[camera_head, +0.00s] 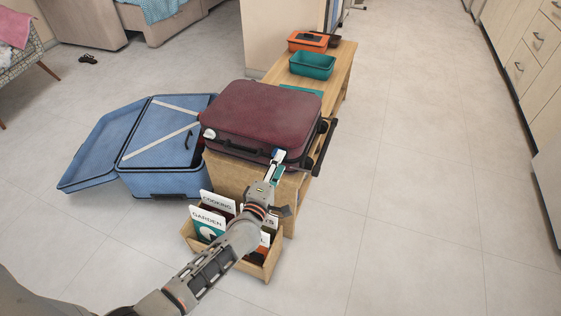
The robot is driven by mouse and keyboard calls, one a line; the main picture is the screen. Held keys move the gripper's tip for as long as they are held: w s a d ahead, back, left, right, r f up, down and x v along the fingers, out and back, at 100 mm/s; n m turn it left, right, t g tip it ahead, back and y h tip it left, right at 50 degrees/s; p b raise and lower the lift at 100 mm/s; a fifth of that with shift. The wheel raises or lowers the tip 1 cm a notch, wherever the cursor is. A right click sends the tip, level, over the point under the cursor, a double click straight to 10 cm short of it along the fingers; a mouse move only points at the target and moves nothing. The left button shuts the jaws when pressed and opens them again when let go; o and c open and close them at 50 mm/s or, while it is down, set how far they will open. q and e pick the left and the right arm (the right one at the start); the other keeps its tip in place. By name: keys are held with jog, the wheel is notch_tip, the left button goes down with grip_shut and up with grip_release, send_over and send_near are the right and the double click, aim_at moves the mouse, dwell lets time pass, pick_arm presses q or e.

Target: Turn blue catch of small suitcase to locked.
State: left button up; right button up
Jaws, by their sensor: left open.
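The small maroon suitcase (262,108) lies flat and shut on the wooden bench, its handle side facing me. A small white and blue piece (279,154) shows at the right end of its front edge; it looks like the blue catch, but its turn position is too small to tell. A white catch (209,133) sits at the left end of the same edge. My left gripper (276,172) is open, just in front of and below the blue piece. I cannot tell whether they touch. My right gripper is out of view.
A large blue suitcase (160,143) lies open on the floor at left. A wooden crate (262,270) of folders stands below my left arm. A teal bin (312,65) and an orange box (308,40) stand farther back on the bench (341,72). Floor at right is clear.

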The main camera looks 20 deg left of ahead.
pick_arm(q)
jog(key=s, duration=0.5)
jog(key=shift+s+a, duration=0.1)
jog(key=shift+s, duration=0.3)
jog(key=shift+r, duration=0.1)
